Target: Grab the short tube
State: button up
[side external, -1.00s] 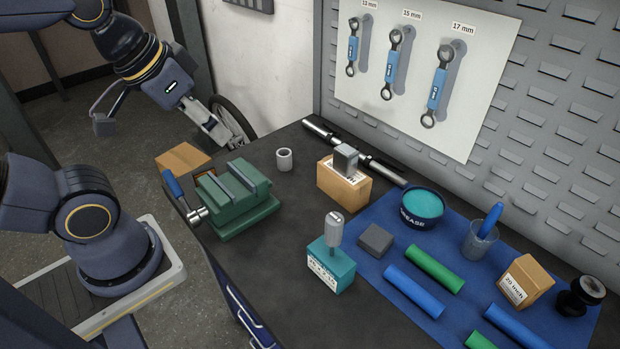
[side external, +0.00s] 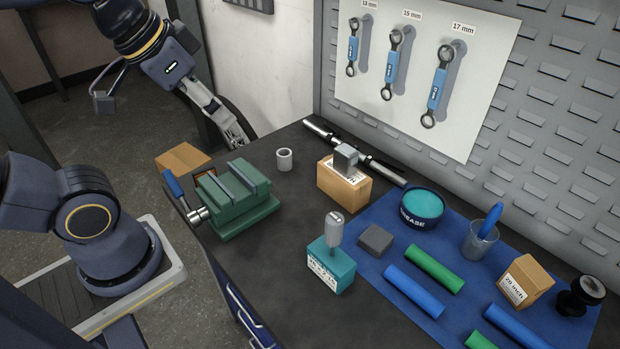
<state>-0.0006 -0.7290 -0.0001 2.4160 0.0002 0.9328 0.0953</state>
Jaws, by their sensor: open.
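The short tube (side external: 284,159) is a small light-grey hollow cylinder. It stands upright on the dark bench, behind and to the right of the green vise. Its open top faces up and nothing touches it. My gripper (side external: 163,108) is at the upper left, off the bench's left end, well apart from the tube. Its fingers are spread wide and hold nothing visible. The right finger overlaps a wheel behind it in the picture, so its tip is hard to make out.
The green vise (side external: 235,200) and a cardboard box (side external: 184,158) stand near the tube's left. A cardboard block (side external: 343,187) with a grey piece stands to its right. Blue and green tubes lie on the blue mat (side external: 395,248).

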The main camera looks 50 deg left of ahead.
jog(key=w+a+r, duration=0.1)
jog(key=w+r, duration=0.2)
jog(key=w, duration=0.3)
jog(key=g, duration=0.6)
send_over(284, 152)
notch_tip(284, 152, down, 14)
jog(key=f, duration=1.3)
jog(key=shift+s+a, duration=0.1)
jog(key=shift+s, duration=0.3)
jog(key=shift+w+f, duration=0.2)
jog(key=shift+f, duration=1.3)
jog(key=shift+w+f, duration=0.15)
jog(key=shift+f, duration=1.35)
grip_shut()
jog(key=shift+r, duration=0.1)
